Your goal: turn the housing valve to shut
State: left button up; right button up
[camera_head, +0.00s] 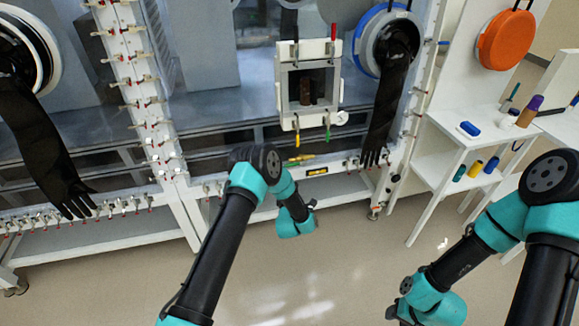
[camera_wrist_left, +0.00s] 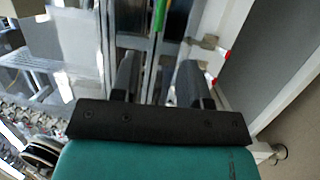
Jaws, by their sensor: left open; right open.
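A white framed housing (camera_head: 285,92) with a square window stands on the front of the glovebox. Coloured handles sit at its corners: red (camera_head: 333,33), black, yellow (camera_head: 297,138) and green (camera_head: 327,134). A yellow lever (camera_head: 301,158) lies roughly level below it. I cannot tell which of these is the valve. My left gripper (camera_head: 312,205) is below the housing, small and partly hidden by its wrist; in the left wrist view its two dark fingers (camera_wrist_left: 157,78) stand apart and empty, with a green bar (camera_wrist_left: 158,52) beyond them. My right gripper (camera_head: 393,312) is low right, open, away from the housing.
Black gloves hang from ports at left (camera_head: 45,140) and right of the housing (camera_head: 389,105). A white shelf (camera_head: 440,170) with small bottles and a blue item stands at right. An orange round cover (camera_head: 506,39) hangs on the wall. The floor in front is clear.

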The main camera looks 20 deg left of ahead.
aim_at(289, 165)
pick_arm(q)
jog(key=x, duration=1.3)
grip_shut()
